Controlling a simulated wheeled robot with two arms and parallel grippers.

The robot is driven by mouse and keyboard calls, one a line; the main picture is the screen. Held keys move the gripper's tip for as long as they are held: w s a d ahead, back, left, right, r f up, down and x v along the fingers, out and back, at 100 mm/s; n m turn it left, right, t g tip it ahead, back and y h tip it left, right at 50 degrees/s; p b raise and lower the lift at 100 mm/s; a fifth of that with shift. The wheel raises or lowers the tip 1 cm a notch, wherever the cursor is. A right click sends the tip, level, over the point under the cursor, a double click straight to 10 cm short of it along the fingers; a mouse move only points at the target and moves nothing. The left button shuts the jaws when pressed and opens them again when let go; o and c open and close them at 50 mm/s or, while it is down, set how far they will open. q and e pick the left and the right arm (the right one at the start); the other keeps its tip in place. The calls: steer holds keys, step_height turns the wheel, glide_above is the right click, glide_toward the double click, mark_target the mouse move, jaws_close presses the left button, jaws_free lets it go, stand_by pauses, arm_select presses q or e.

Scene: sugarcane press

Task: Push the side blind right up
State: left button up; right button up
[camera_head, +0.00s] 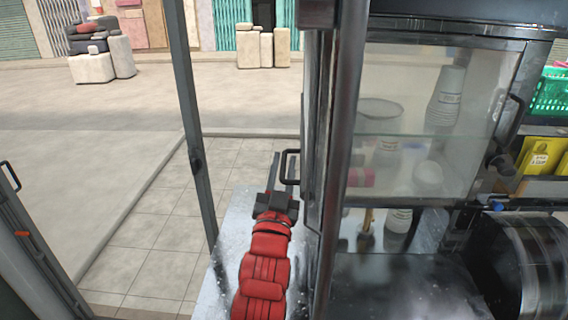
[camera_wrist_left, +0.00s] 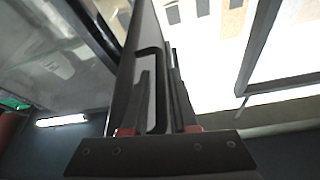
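The side blind right seems to be the dark-framed upright panel at the near left edge of the glass-sided stall (camera_head: 312,150), seen almost edge-on. A black loop handle (camera_head: 290,167) sticks out from its left side. My left gripper (camera_head: 273,172), on a red arm, is at this handle. In the left wrist view the handle (camera_wrist_left: 157,60) stands upright in front of my left gripper (camera_wrist_left: 158,90). The fingers look apart with a gap between them, and the handle's bar shows within that gap. Whether a finger touches it I cannot tell. My right gripper is out of view.
A dark vertical post (camera_head: 345,150) stands close in front, and a thinner post (camera_head: 188,120) stands left of my arm. Behind the glass are stacked cups (camera_head: 447,95). A dark metal drum (camera_head: 535,265) is at the lower right. Open paving (camera_head: 150,230) lies to the left.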

arm_select(q)
steer(key=shift+w, duration=0.3)
jaws_close()
stand_by(1.3)
